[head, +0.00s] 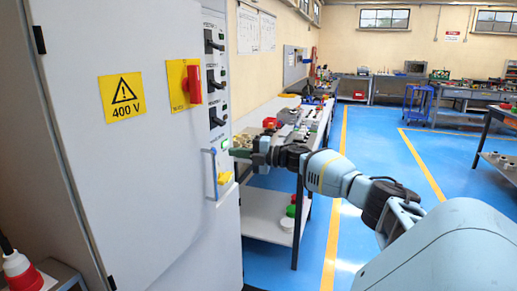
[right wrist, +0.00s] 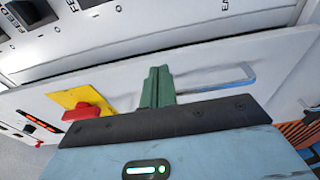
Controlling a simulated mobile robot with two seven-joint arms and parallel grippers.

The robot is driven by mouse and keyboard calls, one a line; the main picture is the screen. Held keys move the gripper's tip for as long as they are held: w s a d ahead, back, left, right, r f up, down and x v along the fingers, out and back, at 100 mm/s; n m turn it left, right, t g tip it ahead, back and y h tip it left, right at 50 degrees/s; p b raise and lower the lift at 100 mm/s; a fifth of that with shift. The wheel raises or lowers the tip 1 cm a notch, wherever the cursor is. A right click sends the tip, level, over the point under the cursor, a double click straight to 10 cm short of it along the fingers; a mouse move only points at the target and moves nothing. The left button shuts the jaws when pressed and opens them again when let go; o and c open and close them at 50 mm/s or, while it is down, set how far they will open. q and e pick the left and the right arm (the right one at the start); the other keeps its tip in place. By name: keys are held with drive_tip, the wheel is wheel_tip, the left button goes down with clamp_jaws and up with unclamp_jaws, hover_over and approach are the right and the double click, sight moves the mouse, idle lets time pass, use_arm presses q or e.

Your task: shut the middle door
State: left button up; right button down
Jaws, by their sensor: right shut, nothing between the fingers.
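A grey cabinet door panel (head: 125,150) fills the left of the head view. Beyond its right side is a narrow front with black switches (head: 214,78). A blue bar handle (head: 213,174) is on the cabinet beside a small yellow piece. My right gripper (head: 240,153) is at this handle, its green fingers pointing left. In the right wrist view its fingers (right wrist: 157,87) are together and empty, in front of a pale panel. The blue handle (right wrist: 225,85) is just right of them, not gripped. Whether the fingertips touch the panel I cannot tell. My left gripper is out of view.
A red switch (head: 192,84) on a yellow plate and a 400 V sign (head: 122,97) are on the large panel. A workbench (head: 270,205) with parts stands right behind my right gripper. Blue floor (head: 370,165) is clear farther right.

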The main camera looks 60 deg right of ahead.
drive_tip(key=d+b, duration=0.4)
drive_tip(key=d, duration=0.4)
drive_tip(key=shift+f, duration=0.4)
drive_tip(key=shift+d, duration=0.2)
